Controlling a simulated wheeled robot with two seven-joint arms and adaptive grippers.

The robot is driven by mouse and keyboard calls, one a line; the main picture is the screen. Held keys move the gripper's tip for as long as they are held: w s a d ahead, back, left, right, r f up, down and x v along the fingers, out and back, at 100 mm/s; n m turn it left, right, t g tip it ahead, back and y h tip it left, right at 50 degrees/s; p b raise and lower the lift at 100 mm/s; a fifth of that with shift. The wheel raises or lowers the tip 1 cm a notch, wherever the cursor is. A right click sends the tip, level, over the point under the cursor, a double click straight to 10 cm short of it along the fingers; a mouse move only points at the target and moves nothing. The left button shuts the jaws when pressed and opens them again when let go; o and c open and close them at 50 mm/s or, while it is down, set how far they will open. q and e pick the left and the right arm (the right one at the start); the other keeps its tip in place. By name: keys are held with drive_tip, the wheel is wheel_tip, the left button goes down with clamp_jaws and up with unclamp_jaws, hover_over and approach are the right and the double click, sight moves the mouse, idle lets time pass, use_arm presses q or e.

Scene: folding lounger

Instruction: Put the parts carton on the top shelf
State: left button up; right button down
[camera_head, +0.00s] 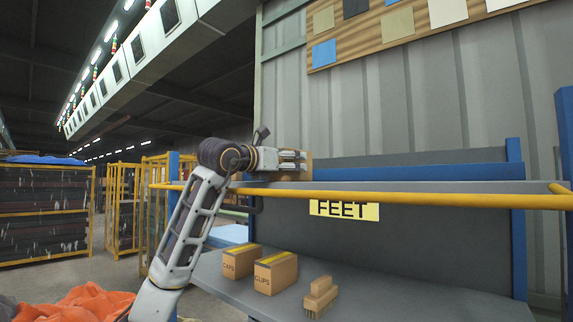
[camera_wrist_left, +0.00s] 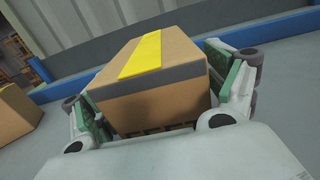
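A brown carton with a yellow tape strip and a grey band (camera_wrist_left: 165,105) sits between the fingers of my left gripper (camera_wrist_left: 165,95) in the left wrist view. The finger pads lie close against both its sides. In the head view, my left gripper (camera_head: 292,160) is at the top shelf (camera_head: 400,186), above the yellow rail. Brown cardboard (camera_head: 304,176) shows behind the gripper there. My right gripper is not in view.
A second carton (camera_wrist_left: 16,115) stands to the left in the left wrist view. On the lower shelf stand a CAPS carton (camera_head: 242,261), a CLIPS carton (camera_head: 275,273) and a brush (camera_head: 320,297). A yellow rail (camera_head: 430,199) runs along the top shelf's front, which is clear to the right.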

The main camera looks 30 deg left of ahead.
use_arm(q)
drive_tip(key=shift+r, duration=0.1)
idle(0.4)
drive_tip(key=shift+s, duration=0.15)
drive_tip(key=s+b, duration=0.4)
drive_tip(key=s, duration=0.7)
drive_tip(key=shift+s+a, duration=0.35)
drive_tip(key=shift+a, duration=0.1)
drive_tip(key=shift+s+a, duration=0.1)
drive_tip(key=shift+a, duration=0.05)
